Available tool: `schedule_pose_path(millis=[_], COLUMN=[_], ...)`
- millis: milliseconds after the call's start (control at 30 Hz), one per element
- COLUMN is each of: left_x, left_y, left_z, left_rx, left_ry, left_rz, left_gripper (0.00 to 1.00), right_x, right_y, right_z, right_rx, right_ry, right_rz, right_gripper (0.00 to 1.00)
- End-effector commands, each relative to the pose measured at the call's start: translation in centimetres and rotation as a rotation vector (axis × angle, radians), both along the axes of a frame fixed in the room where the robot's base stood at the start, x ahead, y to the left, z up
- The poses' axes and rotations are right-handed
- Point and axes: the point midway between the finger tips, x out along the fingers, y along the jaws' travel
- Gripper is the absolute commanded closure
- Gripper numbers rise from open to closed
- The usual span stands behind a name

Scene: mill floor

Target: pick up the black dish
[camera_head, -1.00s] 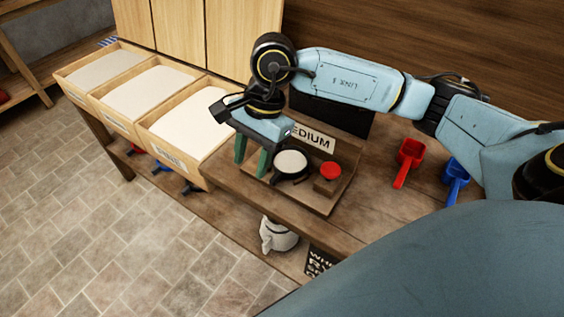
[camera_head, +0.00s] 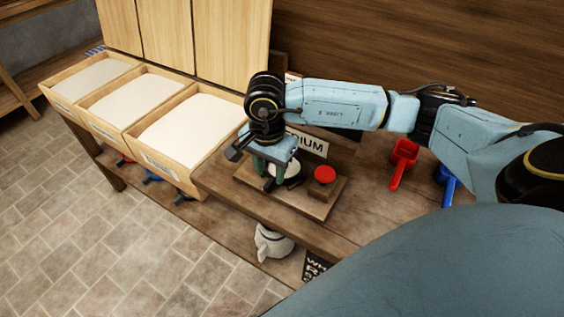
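The black dish (camera_head: 291,184), with a white filling, sits on a small wooden stand (camera_head: 312,209) on the bench. It is partly hidden behind my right gripper. My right gripper (camera_head: 271,176) points down over the left part of the dish. Its two green fingers are apart, with some of the white filling showing between them. I cannot tell whether the fingers touch the dish. My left gripper is not in view.
A red button (camera_head: 325,174) on a wooden block stands right of the dish. A sign (camera_head: 310,145) is behind. Red (camera_head: 402,163) and blue (camera_head: 446,184) scoops lie farther right. Flour bins (camera_head: 185,130) stand left. A white sack (camera_head: 271,243) sits below.

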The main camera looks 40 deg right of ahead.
Motion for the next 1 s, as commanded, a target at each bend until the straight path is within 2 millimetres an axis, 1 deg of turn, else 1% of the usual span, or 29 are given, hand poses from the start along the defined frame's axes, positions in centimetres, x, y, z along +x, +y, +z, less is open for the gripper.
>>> schedule_pose_path(millis=[100, 233, 300, 467, 500, 800, 1000], left_x=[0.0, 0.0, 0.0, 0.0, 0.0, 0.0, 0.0], left_y=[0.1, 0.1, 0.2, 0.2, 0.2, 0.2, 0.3], left_z=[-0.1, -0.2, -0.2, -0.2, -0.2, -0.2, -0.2], left_rx=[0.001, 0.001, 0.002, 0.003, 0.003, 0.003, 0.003], left_ry=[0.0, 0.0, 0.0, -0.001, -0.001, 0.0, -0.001], left_rz=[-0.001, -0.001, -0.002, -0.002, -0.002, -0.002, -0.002], left_gripper=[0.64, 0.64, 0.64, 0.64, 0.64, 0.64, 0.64], right_x=[0.1, 0.1, 0.2, 0.2, 0.2, 0.2, 0.2], right_y=[0.3, 0.3, 0.2, 0.2, 0.2, 0.2, 0.2], right_z=[-1.9, -3.8, -4.1, -4.1, -4.1, -4.1, -4.1], right_rx=[0.001, 0.001, -0.001, -0.001, 0.0, 0.0, 0.0], right_ry=[0.005, 0.004, 0.002, 0.001, 0.001, 0.001, 0.0], right_rz=[-0.001, -0.002, -0.001, -0.001, -0.001, -0.001, -0.001], right_gripper=[0.6, 0.6, 0.6, 0.6, 0.61, 1.0, 1.0])
